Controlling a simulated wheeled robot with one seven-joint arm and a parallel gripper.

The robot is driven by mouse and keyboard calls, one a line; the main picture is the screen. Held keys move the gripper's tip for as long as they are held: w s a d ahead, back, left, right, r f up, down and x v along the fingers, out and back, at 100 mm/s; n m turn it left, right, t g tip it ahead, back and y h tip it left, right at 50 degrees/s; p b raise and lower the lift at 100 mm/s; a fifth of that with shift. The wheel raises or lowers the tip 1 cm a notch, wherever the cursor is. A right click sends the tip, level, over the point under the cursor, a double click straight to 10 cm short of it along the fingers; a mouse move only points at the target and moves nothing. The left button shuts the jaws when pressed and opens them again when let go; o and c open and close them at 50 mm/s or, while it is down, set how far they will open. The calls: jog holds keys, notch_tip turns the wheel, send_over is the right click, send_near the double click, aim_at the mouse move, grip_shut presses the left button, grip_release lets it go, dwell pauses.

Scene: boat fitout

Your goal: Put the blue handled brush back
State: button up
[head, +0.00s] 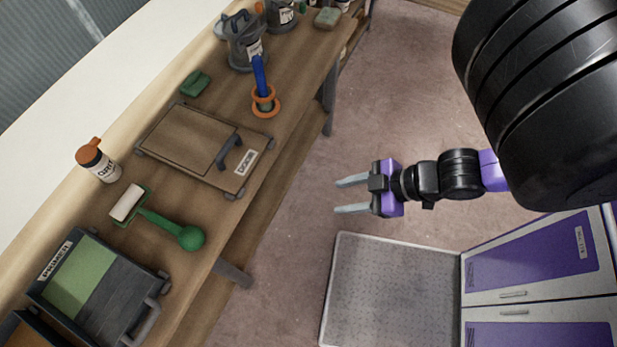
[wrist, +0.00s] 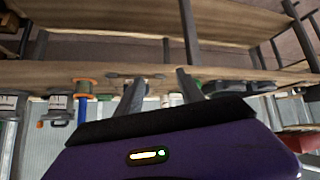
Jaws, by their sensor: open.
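The blue handled brush (head: 260,76) stands upright on the wooden bench, its blue handle up and its lower end at an orange ring-shaped holder (head: 265,112). Whether it is fully seated in the holder I cannot tell. In the wrist view the blue handle (wrist: 82,112) and the orange holder (wrist: 86,82) show at the left, beyond the fingers. My gripper (head: 338,197) is open and empty, out over the floor to the right of the bench, well apart from the brush. Its two fingers also show in the wrist view (wrist: 160,88).
The bench (head: 285,112) also holds a grey can (head: 243,50), a green block (head: 195,83), a lidded box (head: 190,140), an orange-capped bottle (head: 98,160), a green roller (head: 165,224) and a primer tray (head: 110,300). The floor (head: 400,110) beside the bench is clear.

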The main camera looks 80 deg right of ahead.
jog(key=w+a+r+m+t, duration=0.1)
jog(key=w+a+r+t, duration=0.1)
jog(key=a+r, duration=0.3)
jog(key=w+a+r+m+t, duration=0.1)
jog(key=w+a+r+t, duration=0.2)
jog(key=a+r, duration=0.3)
notch_tip(320, 180, up, 3)
jog(key=shift+w+a+r+t, duration=0.2)
jog(key=shift+w+a+t, duration=0.1)
jog(key=shift+w, duration=0.4)
